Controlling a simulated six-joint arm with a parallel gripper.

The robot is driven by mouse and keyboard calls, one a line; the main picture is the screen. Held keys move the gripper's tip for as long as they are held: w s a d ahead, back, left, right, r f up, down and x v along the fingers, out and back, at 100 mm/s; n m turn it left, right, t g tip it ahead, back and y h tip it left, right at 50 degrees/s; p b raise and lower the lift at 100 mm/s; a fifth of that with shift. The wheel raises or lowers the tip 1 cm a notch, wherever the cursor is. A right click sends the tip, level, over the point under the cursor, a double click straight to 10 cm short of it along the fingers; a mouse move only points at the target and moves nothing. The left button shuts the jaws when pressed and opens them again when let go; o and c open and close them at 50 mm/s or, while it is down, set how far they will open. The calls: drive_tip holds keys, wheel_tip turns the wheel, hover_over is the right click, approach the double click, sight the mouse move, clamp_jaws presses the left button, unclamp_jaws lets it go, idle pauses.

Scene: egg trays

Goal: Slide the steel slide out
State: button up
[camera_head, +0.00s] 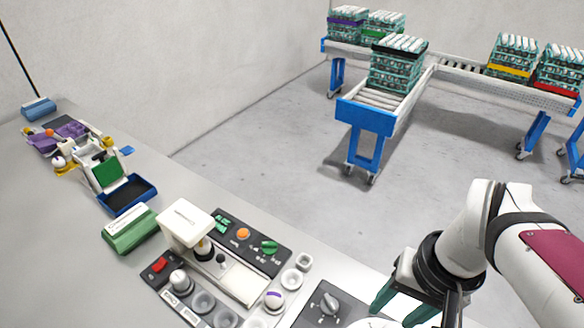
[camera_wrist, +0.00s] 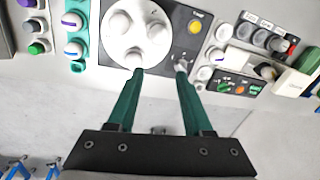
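A light metal strip (camera_head: 238,283), which looks like the steel slide, lies flat in the station at the lower middle of the head view. A small dark knob (camera_head: 221,259) stands at its back, beside a cream block-shaped head (camera_head: 187,222). I cannot tell how far the slide is in or out. My gripper (camera_head: 400,300) is right of this station in the head view, apart from the strip. In the wrist view its two teal fingers (camera_wrist: 160,72) are spread with nothing held between them. Their tips show over the edge of a white round plate and a dark panel.
A black control panel (camera_head: 256,252) and several grey cups (camera_head: 204,301) flank the strip. A dark knob box (camera_head: 330,304) lies between station and gripper. A green block (camera_head: 130,233) and blue tray (camera_head: 127,195) stand farther left.

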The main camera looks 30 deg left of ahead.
drive_tip(key=w+a+f+n, duration=0.1)
drive_tip(key=w+a+n, duration=0.35)
drive_tip(key=a, duration=0.45)
drive_tip(key=n, duration=1.2)
hover_over(221, 257)
drive_tip(key=d, duration=0.1)
wheel_tip(221, 257, down, 12)
drive_tip(key=shift+m+y, duration=0.25)
drive_tip(key=shift+y, duration=0.05)
drive_tip(key=shift+a+f, duration=0.25)
drive_tip(key=shift+f, duration=1.25)
drive_tip(key=shift+a+f, duration=0.2)
drive_tip(key=shift+f, duration=1.35)
drive_tip(key=shift+a+f, duration=0.25)
drive_tip(key=shift+f, duration=1.25)
drive_tip(key=shift+c, duration=0.3)
clamp_jaws()
drive_tip(key=shift+d, duration=4.3)
drive_tip(key=shift+o, duration=0.3)
unclamp_jaws()
drive_tip(key=shift+d, duration=0.1)
